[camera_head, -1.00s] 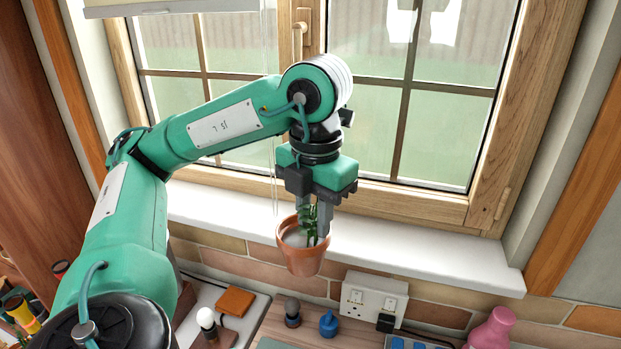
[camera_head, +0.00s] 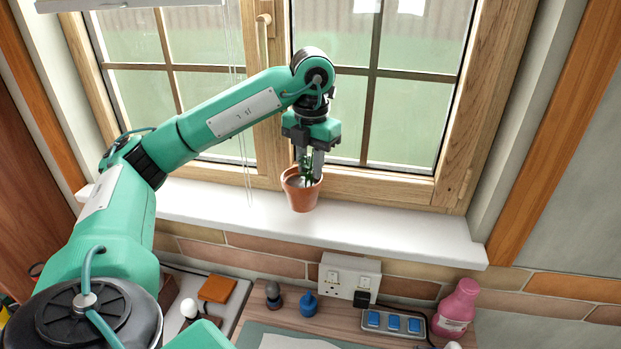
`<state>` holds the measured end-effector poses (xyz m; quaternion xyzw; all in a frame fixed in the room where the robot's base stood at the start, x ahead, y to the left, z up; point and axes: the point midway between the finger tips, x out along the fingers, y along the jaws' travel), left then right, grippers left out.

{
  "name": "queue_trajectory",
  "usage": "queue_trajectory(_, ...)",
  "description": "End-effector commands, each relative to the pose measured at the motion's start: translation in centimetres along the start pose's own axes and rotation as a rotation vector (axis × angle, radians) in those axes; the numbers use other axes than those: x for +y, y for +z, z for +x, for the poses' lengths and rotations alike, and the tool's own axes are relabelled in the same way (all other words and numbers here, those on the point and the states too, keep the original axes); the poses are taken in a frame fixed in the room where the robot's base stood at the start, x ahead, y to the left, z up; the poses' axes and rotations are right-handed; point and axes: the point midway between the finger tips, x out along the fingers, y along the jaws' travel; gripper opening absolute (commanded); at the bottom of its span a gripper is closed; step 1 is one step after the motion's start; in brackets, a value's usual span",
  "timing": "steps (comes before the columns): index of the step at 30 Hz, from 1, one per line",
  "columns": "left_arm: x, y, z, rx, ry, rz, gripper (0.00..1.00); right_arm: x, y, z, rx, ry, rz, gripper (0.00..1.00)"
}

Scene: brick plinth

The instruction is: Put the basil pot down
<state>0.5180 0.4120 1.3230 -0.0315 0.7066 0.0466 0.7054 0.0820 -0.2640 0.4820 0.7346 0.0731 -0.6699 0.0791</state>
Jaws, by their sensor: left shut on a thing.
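The basil pot (camera_head: 301,196) is a terracotta pot with a small green plant. It is upright at the white window sill (camera_head: 388,235), with its base over the sill's top surface. I cannot tell for sure whether the base touches the sill. My left gripper (camera_head: 310,165) reaches down from above and is shut at the pot's plant and rim. The fingers partly hide the plant. My right gripper is not in view.
The wooden window frame (camera_head: 400,189) stands close behind the pot. The sill is clear on both sides. Below are a wall socket (camera_head: 349,276), a blue bottle (camera_head: 308,303), a switch strip (camera_head: 393,324) and a pink bottle (camera_head: 457,308).

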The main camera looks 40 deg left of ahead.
Motion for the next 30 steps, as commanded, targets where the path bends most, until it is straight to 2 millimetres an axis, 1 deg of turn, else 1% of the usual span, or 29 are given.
queue_trajectory(5, 0.0, 0.0, 0.5, -0.002, 0.0, 0.0, 0.0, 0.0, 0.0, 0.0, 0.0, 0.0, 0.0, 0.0)
queue_trajectory(10, -0.1, -0.1, 1.8, 0.002, -0.001, 0.001, 0.0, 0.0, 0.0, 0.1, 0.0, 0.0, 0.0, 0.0)
queue_trajectory(11, 0.0, -0.1, 1.9, 0.003, 0.001, 0.0, 0.0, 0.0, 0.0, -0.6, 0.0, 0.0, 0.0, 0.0)
queue_trajectory(12, 0.0, -0.1, 2.5, 0.004, 0.002, 0.0, 0.0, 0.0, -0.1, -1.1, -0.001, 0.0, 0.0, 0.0)
queue_trajectory(14, -0.1, -0.1, 3.4, 0.003, 0.001, 0.001, 0.0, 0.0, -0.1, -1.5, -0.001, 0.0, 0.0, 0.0)
queue_trajectory(16, 0.0, 0.1, 3.6, 0.0, 0.001, -0.001, 0.0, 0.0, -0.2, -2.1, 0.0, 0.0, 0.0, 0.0)
queue_trajectory(19, 0.0, 0.3, 4.1, 0.0, 0.0, -0.001, 0.0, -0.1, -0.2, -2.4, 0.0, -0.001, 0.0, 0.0)
queue_trajectory(30, 0.0, 0.3, 4.7, -0.002, 0.0, -0.001, 0.0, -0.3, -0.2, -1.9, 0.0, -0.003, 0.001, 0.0)
